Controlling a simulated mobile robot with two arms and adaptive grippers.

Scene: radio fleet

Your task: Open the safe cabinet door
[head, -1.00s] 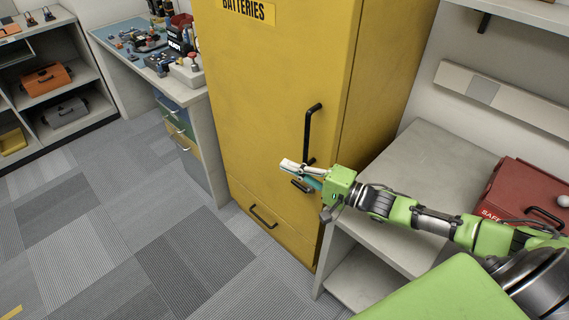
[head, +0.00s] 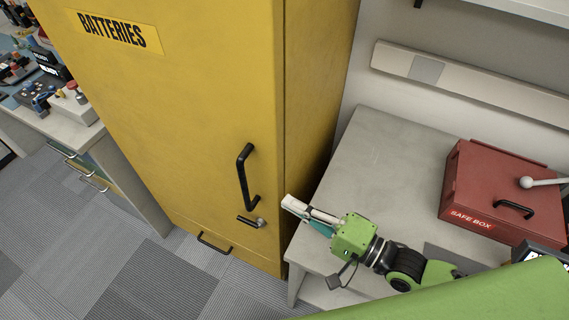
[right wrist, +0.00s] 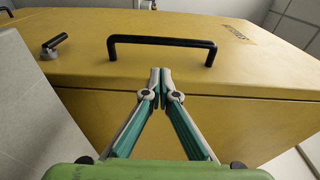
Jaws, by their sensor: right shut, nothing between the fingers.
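The tall yellow cabinet (head: 190,110), labelled BATTERIES, fills the middle of the head view. Its front door lies flush with no gap that I can see. A black bar handle (head: 241,178) runs upright near the door's right edge, with a short black lever handle (head: 248,220) just below it. My right gripper (head: 288,203) is shut and empty, right of both handles near the cabinet's front corner. In the right wrist view its closed fingertips (right wrist: 160,72) point at the bar handle (right wrist: 162,41) but appear apart from it; the lever (right wrist: 55,45) is at left. My left gripper is out of view.
A grey bench (head: 385,150) stands right of the cabinet, bearing a red SAFE BOX (head: 500,190). A cluttered workbench (head: 75,125) stands left. Carpet in front of the cabinet is clear.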

